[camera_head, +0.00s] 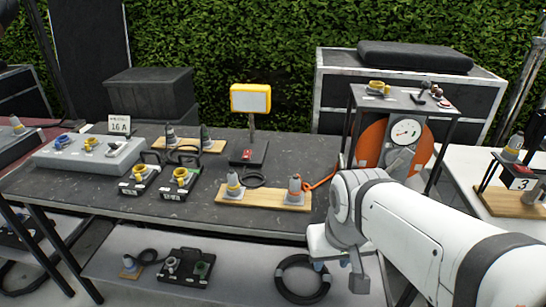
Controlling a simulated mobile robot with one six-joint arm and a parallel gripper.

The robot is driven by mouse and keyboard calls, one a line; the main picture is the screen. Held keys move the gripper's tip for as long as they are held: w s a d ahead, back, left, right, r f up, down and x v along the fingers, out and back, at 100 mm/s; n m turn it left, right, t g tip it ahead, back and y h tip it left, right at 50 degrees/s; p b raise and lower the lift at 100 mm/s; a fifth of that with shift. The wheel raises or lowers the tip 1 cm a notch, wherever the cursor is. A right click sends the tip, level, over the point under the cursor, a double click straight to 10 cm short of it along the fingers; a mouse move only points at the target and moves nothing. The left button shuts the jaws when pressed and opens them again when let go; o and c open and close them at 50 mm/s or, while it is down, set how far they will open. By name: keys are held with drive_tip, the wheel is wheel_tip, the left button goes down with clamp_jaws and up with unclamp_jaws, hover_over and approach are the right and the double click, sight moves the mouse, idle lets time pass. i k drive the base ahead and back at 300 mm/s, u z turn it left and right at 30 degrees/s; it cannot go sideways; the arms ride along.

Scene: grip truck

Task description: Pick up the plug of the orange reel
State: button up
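The orange reel (372,143) stands at the right end of the dark table, under a small raised shelf, partly hidden by my arm and a round gauge. An orange cable (322,182) runs left from it toward a grey plug with an orange band (294,189). This plug stands upright on the right part of a wooden board (262,197). My gripper (338,272) is in front of the table's edge, below and to the right of the plug and apart from it. Its two fingers look spread, with nothing visible between them.
A yellow-banded plug (233,185) stands on the same board, left of the orange one. A yellow lamp (250,98) rises behind. Boxes with yellow sockets (180,182) are at left. A black cable coil (302,279) lies on the lower shelf. Bare tabletop (208,200) shows left of the board.

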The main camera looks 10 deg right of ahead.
sight(296, 186)
drive_tip(key=u, duration=5.95)
drive_tip(key=k, duration=0.45)
drive_tip(key=z, duration=5.85)
